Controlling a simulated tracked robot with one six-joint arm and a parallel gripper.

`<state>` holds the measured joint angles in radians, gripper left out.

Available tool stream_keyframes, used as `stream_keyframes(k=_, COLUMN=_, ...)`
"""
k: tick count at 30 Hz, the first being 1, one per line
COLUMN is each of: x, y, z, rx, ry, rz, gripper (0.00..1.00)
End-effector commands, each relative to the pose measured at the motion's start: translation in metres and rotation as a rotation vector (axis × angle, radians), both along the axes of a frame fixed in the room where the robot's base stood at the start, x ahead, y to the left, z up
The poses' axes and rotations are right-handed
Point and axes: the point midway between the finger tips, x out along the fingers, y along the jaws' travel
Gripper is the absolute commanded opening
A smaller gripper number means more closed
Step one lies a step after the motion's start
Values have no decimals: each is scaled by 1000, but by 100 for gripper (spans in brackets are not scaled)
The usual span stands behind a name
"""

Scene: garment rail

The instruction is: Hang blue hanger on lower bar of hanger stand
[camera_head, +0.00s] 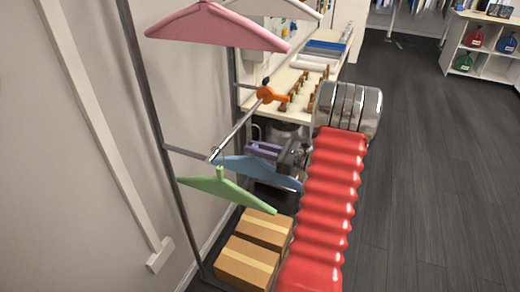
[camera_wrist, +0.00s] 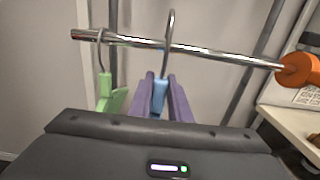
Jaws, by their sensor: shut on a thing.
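The blue hanger (camera_head: 258,168) is held by my gripper (camera_head: 264,150), whose purple fingers show in both views. In the wrist view the fingers (camera_wrist: 162,98) are closed on the blue hanger's neck (camera_wrist: 160,92). Its metal hook (camera_wrist: 169,40) stands upright and crosses the lower bar (camera_wrist: 215,50), its top above the bar. I cannot tell whether the hook is over the bar or just in front of it. In the head view the lower bar (camera_head: 236,128) runs from the stand to an orange end piece (camera_head: 268,95).
A green hanger (camera_head: 222,186) hangs on the lower bar to the left of the blue one. Pink (camera_head: 215,25) and white (camera_head: 280,8) hangers are higher up. Cardboard boxes (camera_head: 246,262) stand below. A table (camera_head: 335,65) with items is behind.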

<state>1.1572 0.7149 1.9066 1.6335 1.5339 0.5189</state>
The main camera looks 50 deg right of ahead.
Motion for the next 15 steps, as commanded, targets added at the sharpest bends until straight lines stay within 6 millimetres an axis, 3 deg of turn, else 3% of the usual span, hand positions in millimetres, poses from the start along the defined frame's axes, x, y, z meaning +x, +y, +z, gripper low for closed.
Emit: stream_keyframes(k=15, x=28, y=10, z=0, rx=0, ry=-1, rz=0, gripper=0)
